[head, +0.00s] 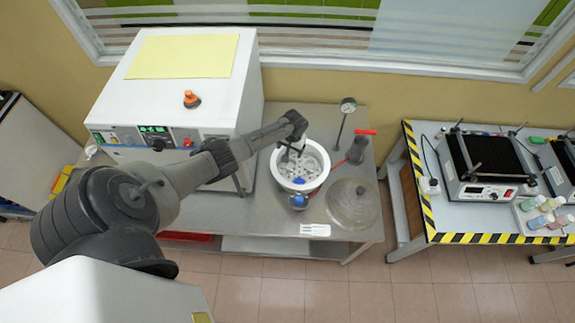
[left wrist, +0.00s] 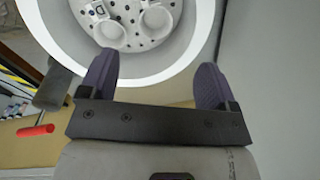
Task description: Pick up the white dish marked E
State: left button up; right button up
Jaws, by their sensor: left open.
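A round white vessel (head: 325,172) stands open on the metal table, with a perforated plate inside. In the left wrist view its white rim (left wrist: 150,83) curves around the plate (left wrist: 128,14). Two small white dishes show on the plate: one (left wrist: 110,35) beside a mark that reads D, and another (left wrist: 157,20) to its right with no readable letter. I cannot make out an E in either view. My left gripper (head: 291,153) is at the vessel's mouth. Its dark fingers (left wrist: 157,77) are apart with nothing between them, over the rim and short of the dishes.
A large white machine (head: 185,95) stands left of the vessel. A round metal lid (head: 353,204) lies at the right, near a gauge (head: 348,106) and a red-handled valve (head: 358,148). A blue-topped item (head: 298,201) stands in front. A hazard-taped table (head: 455,215) is further right.

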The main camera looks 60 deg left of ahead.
pick_arm(q)
jog(key=s+f+n, duration=0.1)
jog(key=f+n, duration=0.1)
jog(key=n+b, duration=0.2)
jog(key=b, duration=0.3)
send_over(290, 169)
jog(key=shift+t+h, duration=0.3)
jog(key=shift+t, duration=0.1)
jog(key=f, duration=0.6)
jog(key=shift+a+f, duration=0.2)
jog(key=shift+f, duration=0.05)
jog(key=shift+w+f+b, duration=0.1)
jog(key=shift+f+b, duration=0.7)
jog(key=shift+b, duration=0.05)
jog(key=shift+f, duration=0.1)
jog(key=shift+f+b, duration=0.55)
jog(key=shift+b, duration=0.05)
jog(key=f+b, duration=0.4)
jog(key=shift+s+d, duration=0.15)
jog(key=shift+s, duration=0.05)
